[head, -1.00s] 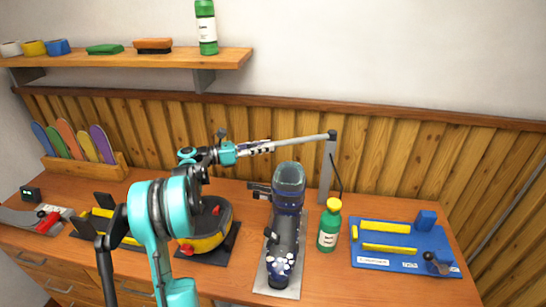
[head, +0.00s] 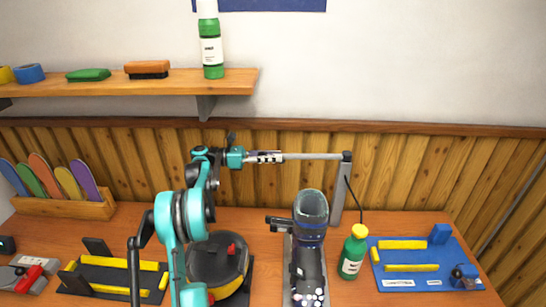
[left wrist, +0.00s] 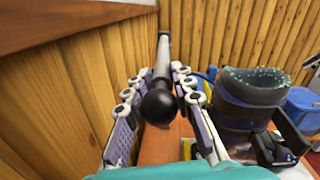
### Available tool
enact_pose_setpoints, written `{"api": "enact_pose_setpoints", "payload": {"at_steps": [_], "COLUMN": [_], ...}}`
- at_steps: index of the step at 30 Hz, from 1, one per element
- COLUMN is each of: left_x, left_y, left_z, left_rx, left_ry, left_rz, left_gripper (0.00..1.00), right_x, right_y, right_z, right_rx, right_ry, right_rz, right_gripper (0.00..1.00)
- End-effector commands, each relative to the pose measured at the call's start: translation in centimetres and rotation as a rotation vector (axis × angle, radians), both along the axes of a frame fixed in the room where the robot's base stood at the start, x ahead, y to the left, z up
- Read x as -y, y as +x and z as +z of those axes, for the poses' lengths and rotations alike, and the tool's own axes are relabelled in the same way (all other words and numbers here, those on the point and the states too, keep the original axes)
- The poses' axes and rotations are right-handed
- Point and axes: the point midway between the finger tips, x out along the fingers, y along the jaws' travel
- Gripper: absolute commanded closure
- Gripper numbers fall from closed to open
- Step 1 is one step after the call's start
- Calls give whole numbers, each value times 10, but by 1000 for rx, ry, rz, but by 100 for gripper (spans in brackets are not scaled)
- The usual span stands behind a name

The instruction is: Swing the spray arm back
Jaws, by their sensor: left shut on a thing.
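The spray arm (head: 315,156) is a thin grey bar running left from the top of a grey upright post (head: 338,190). It lies roughly level in the head view, in front of the wood-panelled wall. My left gripper (head: 270,157) is shut on its free left end. In the left wrist view the spray arm (left wrist: 163,60) runs away between the fingers of my left gripper (left wrist: 158,92), with a round black knob (left wrist: 160,105) at the near end. My right gripper is not in view.
A boot (head: 310,240) stands on a metal plate below the spray arm. A green bottle (head: 352,255) with a yellow cap and a blue tray (head: 420,262) are to its right. A round black-and-yellow device (head: 217,262) is to its left. A shelf (head: 130,88) hangs above.

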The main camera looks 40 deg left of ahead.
Motion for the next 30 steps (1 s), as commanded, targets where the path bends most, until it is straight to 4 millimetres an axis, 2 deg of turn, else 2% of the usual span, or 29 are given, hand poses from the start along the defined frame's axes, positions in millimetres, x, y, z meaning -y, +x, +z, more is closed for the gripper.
{"api": "enact_pose_setpoints", "payload": {"at_steps": [6,7,9,20,23,30], "left_x": [0,0,0,-4,-15,-57], "left_y": [0,0,0,-3,-10,-41], "left_z": [-1,-1,-1,0,0,-1], "left_rx": [-1,-1,-1,-1,-1,-1], "left_ry": [2,2,2,1,1,1], "left_rz": [1,1,1,1,4,4], "left_gripper": [100,69,55,55,55,55], "right_x": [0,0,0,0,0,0], "right_y": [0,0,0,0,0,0], "right_z": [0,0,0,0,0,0], "right_rx": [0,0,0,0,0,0], "right_ry": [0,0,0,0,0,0], "right_rz": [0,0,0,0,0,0], "right_gripper": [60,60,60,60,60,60]}}
